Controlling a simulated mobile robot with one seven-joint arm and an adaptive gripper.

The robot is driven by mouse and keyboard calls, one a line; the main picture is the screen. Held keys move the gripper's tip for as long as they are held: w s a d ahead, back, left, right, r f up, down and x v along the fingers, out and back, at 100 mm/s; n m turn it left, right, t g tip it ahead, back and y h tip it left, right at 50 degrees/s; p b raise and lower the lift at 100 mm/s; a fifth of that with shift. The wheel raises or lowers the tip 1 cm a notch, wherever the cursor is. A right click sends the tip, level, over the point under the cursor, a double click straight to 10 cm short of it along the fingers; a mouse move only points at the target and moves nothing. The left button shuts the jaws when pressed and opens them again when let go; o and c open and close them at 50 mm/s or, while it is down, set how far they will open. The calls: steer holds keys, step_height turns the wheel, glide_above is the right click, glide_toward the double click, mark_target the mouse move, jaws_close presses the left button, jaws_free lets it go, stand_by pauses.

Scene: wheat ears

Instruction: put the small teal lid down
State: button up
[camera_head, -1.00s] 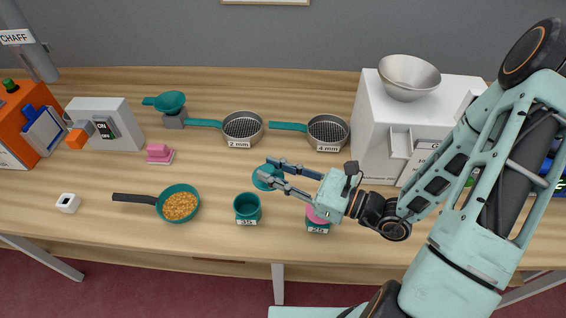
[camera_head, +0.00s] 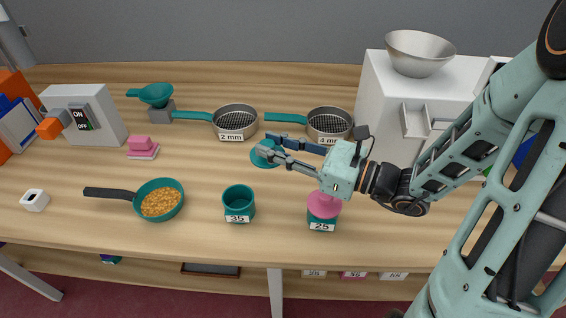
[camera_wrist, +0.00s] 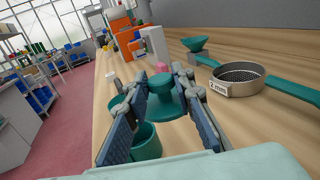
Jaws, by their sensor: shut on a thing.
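The small teal lid (camera_head: 266,156) is a flat disc with a round knob; in the wrist view the lid (camera_wrist: 166,104) sits between my fingers. My gripper (camera_head: 266,143) is shut on it, behind and right of the open teal pot marked 35 (camera_head: 238,203). The pot also shows below the left finger in the wrist view (camera_wrist: 147,143). The fingers partly hide the lid. I cannot tell whether its underside touches the table. A second teal pot, marked 25 (camera_head: 322,225), has a pink lid (camera_head: 324,205) on it.
Sieves marked 2 mm (camera_head: 236,120) and 4 mm (camera_head: 328,124) lie behind the lid. A teal pan of grain (camera_head: 160,201) is at left. A white machine with a metal bowl (camera_head: 420,52) stands at right. The wood around the lid is bare.

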steer(key=shift+w+f+b, duration=0.2)
steer(key=shift+f+b, duration=0.15)
steer(key=shift+b, duration=0.05)
steer(key=w+f, duration=0.2)
steer(key=w, duration=0.1)
steer(key=w+d+f, duration=0.1)
steer(key=w+f, duration=0.1)
steer(key=w, duration=0.1)
steer(key=w+f, duration=0.2)
steer(key=f, duration=0.1)
steer(key=shift+w+d+b, duration=0.2)
steer(key=shift+w+b, duration=0.1)
steer(key=shift+w, duration=0.1)
steer(key=shift+w+f, duration=0.2)
step_height(320, 180, down, 2)
steer(key=shift+f, duration=0.55)
